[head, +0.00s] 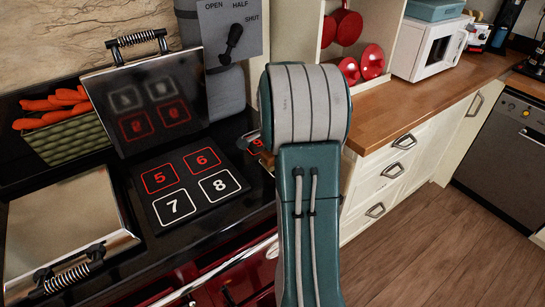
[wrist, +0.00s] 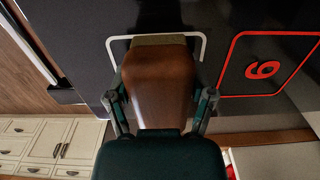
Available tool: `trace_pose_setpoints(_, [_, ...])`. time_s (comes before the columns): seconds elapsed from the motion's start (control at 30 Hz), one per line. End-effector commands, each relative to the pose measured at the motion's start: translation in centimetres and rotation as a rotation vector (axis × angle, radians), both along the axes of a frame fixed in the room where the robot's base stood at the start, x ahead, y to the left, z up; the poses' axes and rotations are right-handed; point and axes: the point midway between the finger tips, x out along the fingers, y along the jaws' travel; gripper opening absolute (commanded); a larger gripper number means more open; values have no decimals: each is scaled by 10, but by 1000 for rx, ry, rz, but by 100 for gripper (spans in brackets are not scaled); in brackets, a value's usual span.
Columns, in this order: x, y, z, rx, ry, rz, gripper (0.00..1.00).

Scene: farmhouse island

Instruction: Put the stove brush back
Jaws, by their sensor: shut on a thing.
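The stove brush (wrist: 160,72), with a smooth brown wooden body, fills the middle of the wrist view. My gripper (wrist: 160,100) is shut on it, with a finger on either side. The brush is over the dark stove top, in front of a white-outlined square. A paler tan strip shows at its far end; bristles cannot be made out. In the head view my arm hides most of the gripper and brush. The black stove (head: 145,240) has numbered squares (head: 188,183) in red and white, with a red-outlined square (wrist: 268,65) beside the brush in the wrist view.
A raised hob lid (head: 150,100) stands at the back of the stove and a closed lid (head: 65,230) lies at left. A green basket of carrots (head: 65,138) is behind. A wooden counter (head: 400,105) with a white microwave (head: 428,48) is at right.

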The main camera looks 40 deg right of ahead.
Motion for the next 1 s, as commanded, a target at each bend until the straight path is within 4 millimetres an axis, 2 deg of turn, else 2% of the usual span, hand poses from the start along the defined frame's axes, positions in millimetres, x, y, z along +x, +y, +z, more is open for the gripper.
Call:
trace_pose_setpoints(0.03, [0,0,-1,0,1,0,79])
trace_pose_setpoints(0.07, [0,0,-1,0,0,0,92])
trace_pose_setpoints(0.1, [0,0,-1,0,1,0,100])
trace_pose_setpoints(0.57, [0,0,2,0,0,0,100])
trace_pose_setpoints(0.67, [0,0,13,-1,-2,0,100])
trace_pose_setpoints(1.0, [1,-1,83,-3,-4,0,100])
